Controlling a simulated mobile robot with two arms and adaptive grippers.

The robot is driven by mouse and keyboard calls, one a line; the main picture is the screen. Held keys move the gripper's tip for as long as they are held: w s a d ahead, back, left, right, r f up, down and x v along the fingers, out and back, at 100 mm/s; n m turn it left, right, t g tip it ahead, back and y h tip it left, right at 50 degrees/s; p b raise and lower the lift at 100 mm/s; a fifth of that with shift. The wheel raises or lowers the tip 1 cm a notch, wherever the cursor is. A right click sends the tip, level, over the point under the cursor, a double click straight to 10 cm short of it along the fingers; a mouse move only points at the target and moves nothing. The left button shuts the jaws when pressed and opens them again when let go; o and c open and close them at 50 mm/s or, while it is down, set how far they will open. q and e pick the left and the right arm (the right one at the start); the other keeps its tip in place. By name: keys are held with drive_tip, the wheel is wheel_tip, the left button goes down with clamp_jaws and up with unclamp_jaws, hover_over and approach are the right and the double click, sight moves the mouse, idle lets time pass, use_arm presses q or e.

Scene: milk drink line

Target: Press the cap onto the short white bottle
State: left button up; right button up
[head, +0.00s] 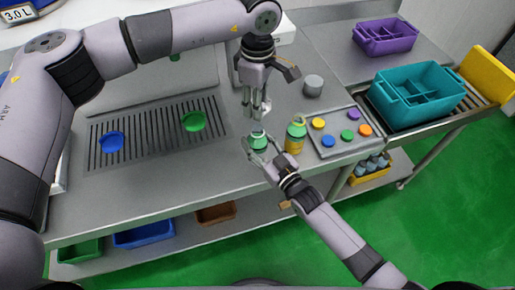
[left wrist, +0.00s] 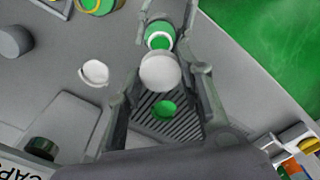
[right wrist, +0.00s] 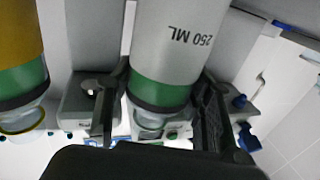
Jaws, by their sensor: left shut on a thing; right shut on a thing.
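In the right wrist view the bottle (right wrist: 170,50) bears a grey "250 ML" label, with the picture inverted. My right gripper (head: 257,150) is shut around it from the front. My left gripper (head: 256,113) points down just above the bottle. It is shut on a round white cap (left wrist: 160,72), which partly overlaps the bottle mouth in the left wrist view. I cannot tell whether cap and bottle touch.
A yellow bottle (head: 295,139) stands close right of the held bottle. A tray (head: 336,146) of coloured caps lies beyond it. A grey cylinder (head: 313,85) stands behind. Another white cap (left wrist: 94,73) lies on the table. Blue (head: 112,142) and green (head: 193,121) pieces lie on the grate.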

sight(258, 128)
clamp_jaws()
use_arm(q)
drive_tip(key=shift+f, duration=2.45)
drive_tip(key=shift+f, duration=0.1)
drive_tip(key=shift+f, duration=0.8)
drive_tip(key=shift+f, duration=0.6)
drive_tip(key=o, duration=0.8)
drive_tip(key=shift+o, duration=0.2)
drive_tip(key=shift+r, duration=0.1)
wheel_tip(258, 128, up, 12)
drive_tip(key=shift+f, duration=0.1)
